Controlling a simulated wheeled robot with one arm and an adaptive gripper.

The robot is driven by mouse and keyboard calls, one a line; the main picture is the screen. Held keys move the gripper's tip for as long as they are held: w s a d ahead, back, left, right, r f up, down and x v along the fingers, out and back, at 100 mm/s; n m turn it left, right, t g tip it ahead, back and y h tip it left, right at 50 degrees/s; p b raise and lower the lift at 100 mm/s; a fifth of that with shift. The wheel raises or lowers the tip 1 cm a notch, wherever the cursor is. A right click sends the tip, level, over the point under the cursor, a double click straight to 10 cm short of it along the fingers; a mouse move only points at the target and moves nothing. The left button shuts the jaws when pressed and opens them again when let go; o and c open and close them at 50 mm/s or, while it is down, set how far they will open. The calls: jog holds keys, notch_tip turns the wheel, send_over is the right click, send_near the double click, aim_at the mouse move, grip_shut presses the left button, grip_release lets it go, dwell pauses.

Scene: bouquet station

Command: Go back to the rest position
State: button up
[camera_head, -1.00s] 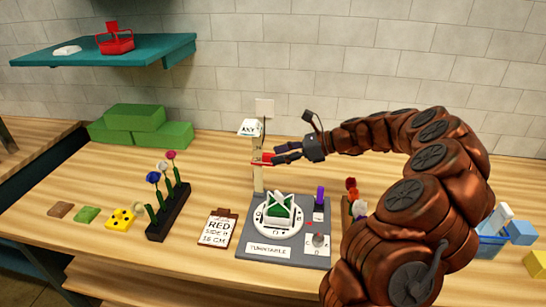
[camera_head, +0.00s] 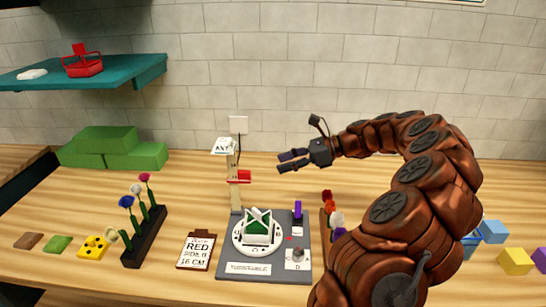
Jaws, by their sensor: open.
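My gripper (camera_head: 284,161) is open and empty. It is in the air above the table, to the right of a pale post (camera_head: 235,185) that bears an "ANY" sign (camera_head: 225,146) and a red piece (camera_head: 239,176). The gripper is apart from the post in the picture. My arm comes in from the lower right and curves over to the left. The turntable board (camera_head: 228,258) lies below, with a white dial holding a green and white block (camera_head: 257,224). Part of the table on the right is hidden behind my arm.
A black rack (camera_head: 146,238) with several flowers stands at left, near a "RED" clipboard (camera_head: 196,249). More flowers (camera_head: 329,213) stand beside my arm. Green blocks (camera_head: 108,147) sit at the back left, under a teal shelf (camera_head: 120,74). Coloured cubes (camera_head: 514,261) lie at right.

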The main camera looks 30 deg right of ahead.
jog(key=s+a+r+n+g+h, duration=0.1)
jog(key=s+a+n+g, duration=0.45)
jog(key=a, duration=0.65)
jog(key=s+a+r+n+g+h, duration=0.1)
jog(key=s+a+n+g+h, duration=0.1)
jog(key=s+a+n, duration=0.7)
jog(key=s+a+f+n+g+h, duration=0.1)
jog(key=s+a+f+n+h, duration=0.25)
jog(key=s+a, duration=0.35)
jog(key=s+d+f+n+h, duration=0.2)
jog(key=s+d+n, duration=0.1)
jog(key=s, duration=0.3)
jog(key=s+d+f+n+h, duration=0.2)
jog(key=s+d+f+n, duration=0.1)
jog(key=s, duration=0.4)
jog(key=shift+s+d+f+n+g+h, duration=0.15)
jog(key=shift+s+d+n+g+h, duration=0.2)
jog(key=shift+d+n, duration=0.1)
